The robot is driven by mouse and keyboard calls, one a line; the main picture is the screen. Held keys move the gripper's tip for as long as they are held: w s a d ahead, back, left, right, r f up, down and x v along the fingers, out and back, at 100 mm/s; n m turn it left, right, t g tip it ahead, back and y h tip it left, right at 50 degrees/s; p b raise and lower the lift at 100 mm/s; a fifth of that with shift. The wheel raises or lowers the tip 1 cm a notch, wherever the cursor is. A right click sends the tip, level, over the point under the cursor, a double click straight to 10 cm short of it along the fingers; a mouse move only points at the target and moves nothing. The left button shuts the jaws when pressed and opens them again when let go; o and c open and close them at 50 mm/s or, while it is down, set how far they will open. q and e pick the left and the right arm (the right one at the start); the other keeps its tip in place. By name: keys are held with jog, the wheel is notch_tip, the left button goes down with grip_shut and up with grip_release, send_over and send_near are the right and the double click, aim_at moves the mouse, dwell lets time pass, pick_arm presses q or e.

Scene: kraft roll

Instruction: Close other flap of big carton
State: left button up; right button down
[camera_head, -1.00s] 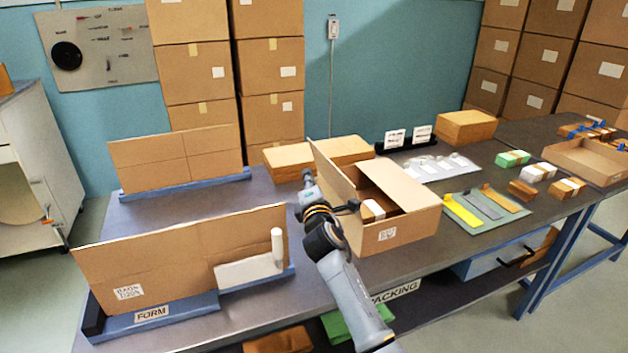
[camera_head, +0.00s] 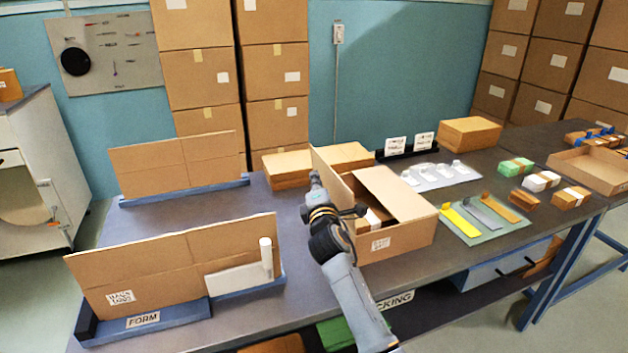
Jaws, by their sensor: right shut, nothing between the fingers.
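The big carton (camera_head: 402,236) stands open on the packing table. Its right flap (camera_head: 396,191) lies folded inward over part of the opening. Its left flap (camera_head: 328,176) stands up, tilted outward to the left. Through the gap between them a banded brown item (camera_head: 372,218) shows inside. My right gripper (camera_head: 362,211) is shut and empty at the carton's near left side, close to the left flap's near end. Whether it touches the carton I cannot tell. My left gripper is not in view.
A flat carton on the FORM stand (camera_head: 150,318) is at the front left. Another flat carton (camera_head: 178,163) stands behind it. Bare table shows left of the carton.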

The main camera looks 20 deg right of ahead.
jog(key=d+f+m+g+y+p, duration=0.2)
jog(key=d+f+m+p, duration=0.1)
jog(key=d+m+p, duration=0.7)
jog(key=shift+w+d+f+m+g+p, duration=0.3)
jog(key=shift+d+m, duration=1.3)
jog(key=shift+d, duration=1.15)
